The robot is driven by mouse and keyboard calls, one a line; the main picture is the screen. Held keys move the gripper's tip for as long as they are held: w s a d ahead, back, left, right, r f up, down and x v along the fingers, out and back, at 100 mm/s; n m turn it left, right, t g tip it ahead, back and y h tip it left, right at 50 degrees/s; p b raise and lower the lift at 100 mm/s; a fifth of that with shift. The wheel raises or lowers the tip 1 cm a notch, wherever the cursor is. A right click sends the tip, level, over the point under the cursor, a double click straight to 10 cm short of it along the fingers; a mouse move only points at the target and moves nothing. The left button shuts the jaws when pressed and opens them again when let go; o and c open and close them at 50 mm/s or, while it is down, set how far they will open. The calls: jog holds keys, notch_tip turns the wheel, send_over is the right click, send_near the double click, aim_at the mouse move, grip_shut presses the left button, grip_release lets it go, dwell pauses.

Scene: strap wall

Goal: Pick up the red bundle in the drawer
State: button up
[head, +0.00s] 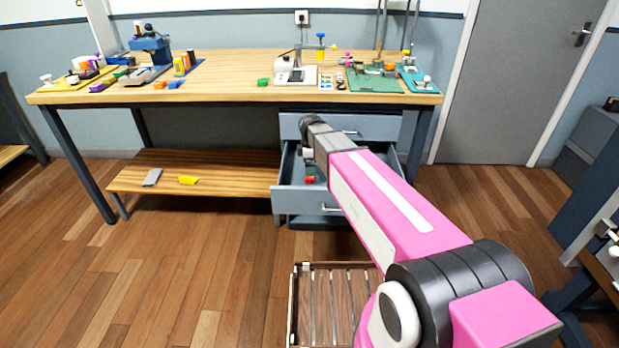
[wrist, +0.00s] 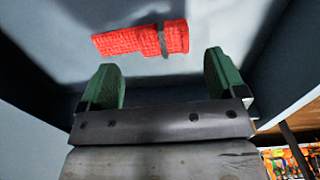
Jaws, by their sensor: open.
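The red bundle (wrist: 140,39) lies on the floor of the open drawer, with a dark strap around it near its right end in the wrist view. In the head view a small red part of the bundle (head: 310,180) shows inside the drawer (head: 300,203); my arm hides much of the drawer. My gripper (wrist: 167,75) has its two green fingers apart with nothing between them. The bundle lies just beyond the fingertips in the wrist view, apart from them.
A wooden workbench (head: 220,97) with tools and small parts on top stands over the drawer unit. A low wooden shelf (head: 215,178) holding a grey and a yellow item is left of the drawer. Drawer walls (wrist: 270,65) flank my gripper. A slatted crate (head: 296,310) stands on the floor in front.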

jog(key=shift+s+f, duration=0.15)
jog(key=shift+f, duration=1)
jog(key=shift+s+f, duration=0.1)
jog(key=shift+f, duration=1.05)
jog(key=c, duration=1)
jog(key=shift+r, duration=0.15)
